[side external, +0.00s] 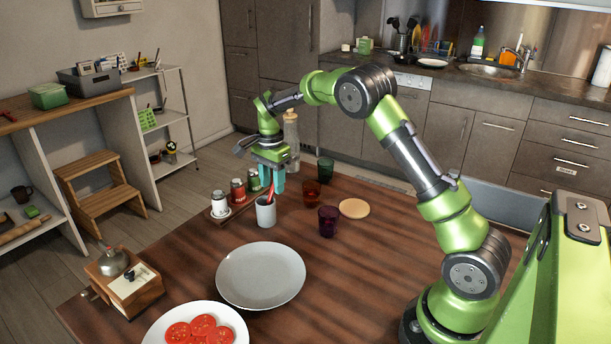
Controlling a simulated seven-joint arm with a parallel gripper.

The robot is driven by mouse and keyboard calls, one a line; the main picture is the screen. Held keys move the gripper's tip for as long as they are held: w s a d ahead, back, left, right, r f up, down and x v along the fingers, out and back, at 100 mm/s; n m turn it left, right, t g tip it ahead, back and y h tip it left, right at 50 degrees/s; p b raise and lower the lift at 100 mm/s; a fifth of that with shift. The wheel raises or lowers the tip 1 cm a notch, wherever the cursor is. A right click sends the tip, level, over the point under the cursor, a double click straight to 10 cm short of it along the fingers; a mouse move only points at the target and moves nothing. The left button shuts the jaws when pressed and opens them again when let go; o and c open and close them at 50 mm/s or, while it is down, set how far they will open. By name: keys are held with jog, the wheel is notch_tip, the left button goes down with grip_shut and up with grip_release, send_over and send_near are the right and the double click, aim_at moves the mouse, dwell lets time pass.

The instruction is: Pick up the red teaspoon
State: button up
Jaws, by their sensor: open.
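The red teaspoon (269,195) stands in a light grey cup (264,214) on the dark wooden table (345,260). Only its upper handle shows; the rest is hidden inside the cup. My gripper (272,187) points down just above the cup, with its teal fingers open. The fingertips are very close to the top of the spoon handle. From this one view I cannot tell whether the handle is between the fingers or touching them.
Condiment jars (238,191) on a small wooden tray stand left of the cup. Coloured glasses (328,221) and a round tan board (354,208) are to the right. An empty grey plate (260,276) and a plate of tomato slices (200,330) lie in front. A wooden box (124,284) sits front left.

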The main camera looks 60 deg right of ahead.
aim_at(269, 201)
jog(key=shift+f, duration=1.45)
